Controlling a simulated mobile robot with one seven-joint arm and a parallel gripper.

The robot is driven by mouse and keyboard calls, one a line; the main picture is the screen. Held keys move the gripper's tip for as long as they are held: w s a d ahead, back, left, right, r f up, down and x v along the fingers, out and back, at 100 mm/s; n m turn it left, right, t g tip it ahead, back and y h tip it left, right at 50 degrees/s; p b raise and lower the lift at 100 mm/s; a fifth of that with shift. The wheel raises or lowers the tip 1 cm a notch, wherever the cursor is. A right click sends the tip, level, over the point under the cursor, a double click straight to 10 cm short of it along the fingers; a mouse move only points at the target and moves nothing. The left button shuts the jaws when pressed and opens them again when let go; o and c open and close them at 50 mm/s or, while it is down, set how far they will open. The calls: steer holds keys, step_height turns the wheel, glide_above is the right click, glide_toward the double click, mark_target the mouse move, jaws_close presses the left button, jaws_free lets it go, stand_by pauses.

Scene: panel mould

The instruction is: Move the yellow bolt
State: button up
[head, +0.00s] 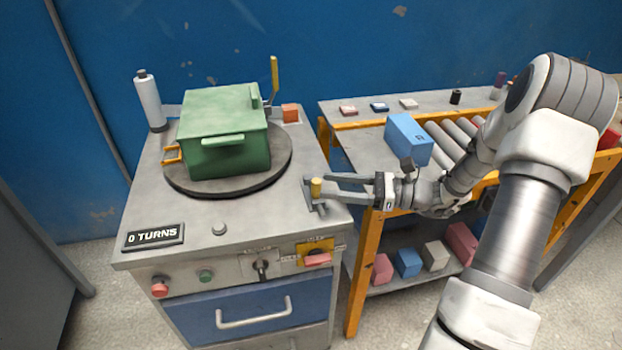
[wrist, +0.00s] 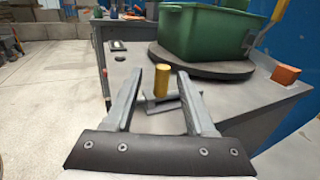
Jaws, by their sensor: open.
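The yellow bolt (head: 316,187) is a short upright cylinder on a grey metal bracket at the right edge of the grey machine top. In the wrist view the yellow bolt (wrist: 160,82) stands between the two grey fingers, with the bracket below and to its right. My gripper (head: 321,188) reaches in from the right with its fingers spread around the bolt. In the wrist view my gripper (wrist: 161,73) is open, with gaps on both sides of the bolt; I see no grip on it.
A green lidded box (head: 228,155) sits on a round dark plate (head: 180,186) behind the bolt. An orange block (head: 290,113) is at the back corner. A yellow upright lever (head: 274,78) stands behind the box. A shelf table with a blue box (head: 408,140) is at the right.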

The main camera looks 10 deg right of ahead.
steer(key=p+v, duration=0.1)
steer(key=v, duration=0.9)
steer(key=shift+s+d, duration=0.15)
